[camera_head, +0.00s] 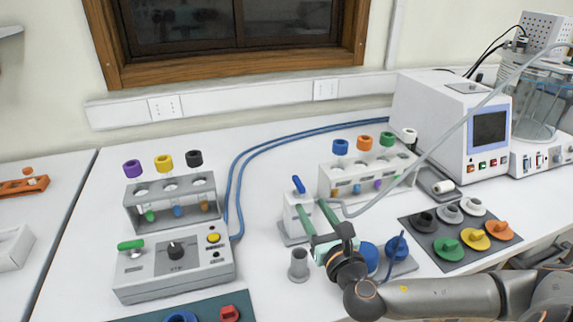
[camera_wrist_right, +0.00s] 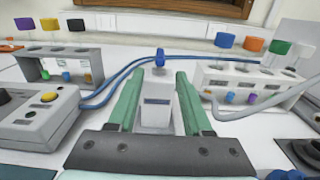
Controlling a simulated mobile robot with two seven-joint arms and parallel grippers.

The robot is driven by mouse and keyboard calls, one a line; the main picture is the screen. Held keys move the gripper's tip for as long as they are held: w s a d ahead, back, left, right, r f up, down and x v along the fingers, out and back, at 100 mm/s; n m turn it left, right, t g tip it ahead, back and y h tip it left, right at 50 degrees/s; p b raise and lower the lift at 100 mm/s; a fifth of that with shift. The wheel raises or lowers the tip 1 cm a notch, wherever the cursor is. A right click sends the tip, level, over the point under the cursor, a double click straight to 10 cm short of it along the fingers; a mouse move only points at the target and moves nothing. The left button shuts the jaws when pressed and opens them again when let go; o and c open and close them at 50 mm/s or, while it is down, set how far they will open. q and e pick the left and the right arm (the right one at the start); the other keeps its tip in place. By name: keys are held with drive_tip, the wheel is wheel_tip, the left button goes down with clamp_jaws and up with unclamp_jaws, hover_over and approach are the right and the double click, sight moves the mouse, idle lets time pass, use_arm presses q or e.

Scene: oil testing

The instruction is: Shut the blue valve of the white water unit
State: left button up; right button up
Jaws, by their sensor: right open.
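The white water unit (camera_head: 293,219) is a small upright block on a grey base in the middle of the table. Its blue valve (camera_head: 298,185) is a short handle on top, tilted in the head view. In the right wrist view the valve (camera_wrist_right: 159,58) stands above the unit (camera_wrist_right: 156,113), centred between the fingers. My right gripper (camera_head: 311,208) is open, its two green fingers pointing toward the unit. The fingertips (camera_wrist_right: 157,76) appear to lie to either side of the unit, below the valve; contact cannot be told. My left gripper is not in view.
A rack with coloured caps (camera_head: 335,178) stands close right of the unit. Blue hoses (camera_head: 240,170) run behind it to a grey control box (camera_head: 175,268) at left. A grey hose (camera_head: 440,135) passes near the gripper. A small grey cylinder (camera_head: 298,265) stands in front.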

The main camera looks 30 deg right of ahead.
sight(294, 177)
drive_tip(key=shift+x, duration=1)
drive_tip(key=p+x, duration=0.1)
drive_tip(key=x, duration=0.9)
drive_tip(key=shift+w+r+p, duration=0.1)
drive_tip(key=shift+w+p, duration=0.2)
drive_tip(key=shift+w, duration=0.1)
clamp_jaws()
